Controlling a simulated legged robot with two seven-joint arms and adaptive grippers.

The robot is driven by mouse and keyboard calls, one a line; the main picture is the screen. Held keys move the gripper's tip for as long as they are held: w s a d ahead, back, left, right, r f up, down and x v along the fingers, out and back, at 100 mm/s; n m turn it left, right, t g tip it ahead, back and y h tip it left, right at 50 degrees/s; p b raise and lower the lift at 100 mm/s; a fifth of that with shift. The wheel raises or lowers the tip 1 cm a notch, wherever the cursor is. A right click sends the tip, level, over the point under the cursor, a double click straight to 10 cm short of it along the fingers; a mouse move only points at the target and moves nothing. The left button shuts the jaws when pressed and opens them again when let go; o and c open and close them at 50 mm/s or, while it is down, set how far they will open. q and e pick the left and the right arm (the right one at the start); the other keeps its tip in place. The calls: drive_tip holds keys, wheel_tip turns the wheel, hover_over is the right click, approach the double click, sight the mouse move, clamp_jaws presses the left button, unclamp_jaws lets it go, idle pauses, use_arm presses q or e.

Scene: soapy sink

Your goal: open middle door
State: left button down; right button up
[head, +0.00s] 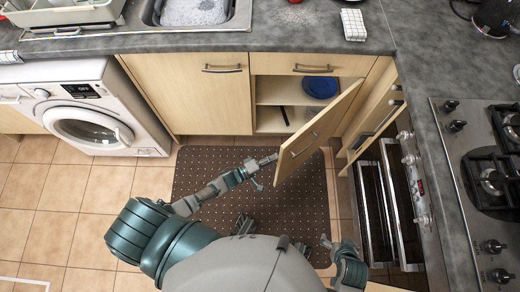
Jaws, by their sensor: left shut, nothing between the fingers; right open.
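The middle cupboard door (318,132) is light wood and stands swung well open, hinged on its right side and projecting over the floor. My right gripper (327,241) is open and empty, low over the floor, apart from the door.
A closed cupboard door (190,93) is left of the opening, with a washing machine (95,115) beyond it. An oven with its door open (405,195) stands at the right, under the hob (485,170). A brown dotted mat (205,165) covers the clear floor.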

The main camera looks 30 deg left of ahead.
drive_tip(key=s+d+g, duration=0.2)
drive_tip(key=s, duration=0.3)
use_arm(q)
drive_tip(key=s+d, duration=0.2)
drive_tip(key=d, duration=0.9)
drive_tip(key=s+d+n+y, duration=0.1)
drive_tip(key=s+d, duration=0.2)
drive_tip(key=d, duration=0.9)
drive_tip(key=shift+d+t+b, duration=0.3)
drive_tip(key=shift+t+b, duration=0.1)
use_arm(e)
drive_tip(key=w+a+t, duration=0.2)
drive_tip(key=w, duration=0.4)
drive_tip(key=shift+w+t, duration=0.15)
drive_tip(key=shift+t, duration=0.15)
use_arm(q)
drive_tip(key=shift+a, duration=0.3)
use_arm(e)
drive_tip(key=shift+a+r, duration=0.15)
drive_tip(key=shift+a, duration=0.1)
use_arm(q)
drive_tip(key=shift+s, duration=0.15)
